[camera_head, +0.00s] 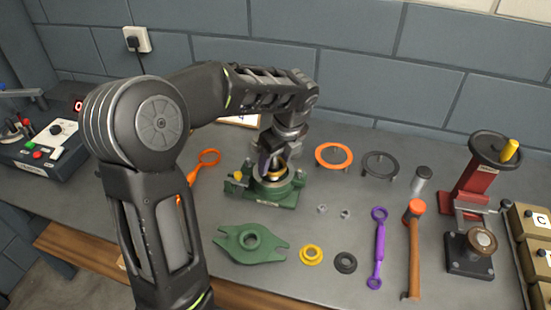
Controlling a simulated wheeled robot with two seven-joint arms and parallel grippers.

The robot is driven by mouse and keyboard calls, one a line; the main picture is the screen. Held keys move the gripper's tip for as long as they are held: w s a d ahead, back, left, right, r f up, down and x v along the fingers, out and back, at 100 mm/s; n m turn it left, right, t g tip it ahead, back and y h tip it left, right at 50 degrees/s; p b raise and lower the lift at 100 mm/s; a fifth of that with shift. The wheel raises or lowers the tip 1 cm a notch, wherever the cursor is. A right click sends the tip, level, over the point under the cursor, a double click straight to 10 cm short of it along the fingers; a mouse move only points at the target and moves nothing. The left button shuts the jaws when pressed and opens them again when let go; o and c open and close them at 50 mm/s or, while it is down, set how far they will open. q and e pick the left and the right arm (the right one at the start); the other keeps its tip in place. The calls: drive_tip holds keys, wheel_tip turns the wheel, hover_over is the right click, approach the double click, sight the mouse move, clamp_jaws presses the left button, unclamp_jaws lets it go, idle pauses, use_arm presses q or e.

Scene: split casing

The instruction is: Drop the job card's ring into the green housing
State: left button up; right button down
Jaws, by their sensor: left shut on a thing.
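The green housing (282,198) stands upright on the grey bench near the middle, with a round open top. My left gripper (274,163) points down right over its mouth. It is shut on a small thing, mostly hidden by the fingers. A gold-brown rim (277,174) shows at the fingertips, in or just above the mouth; I cannot tell whether it is the held thing or part of the housing. A white card (241,120) in a wooden frame stands behind my arm, its face mostly hidden. My right gripper is out of view.
A green flanged cover (250,244), yellow ring (312,255) and black ring (345,262) lie in front. Further right are a purple wrench (379,245), hammer (414,250) and red press (475,185).

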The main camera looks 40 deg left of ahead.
use_arm(q)
drive_tip(key=shift+f, duration=0.1)
idle(0.7)
drive_tip(key=o, duration=1.6)
wheel_tip(320, 180, up, 8)
drive_tip(key=p, duration=0.7)
wheel_tip(320, 180, up, 3)
drive_tip(key=shift+r+p, duration=0.1)
drive_tip(key=shift+p, duration=0.7)
drive_tip(key=shift+r, duration=1)
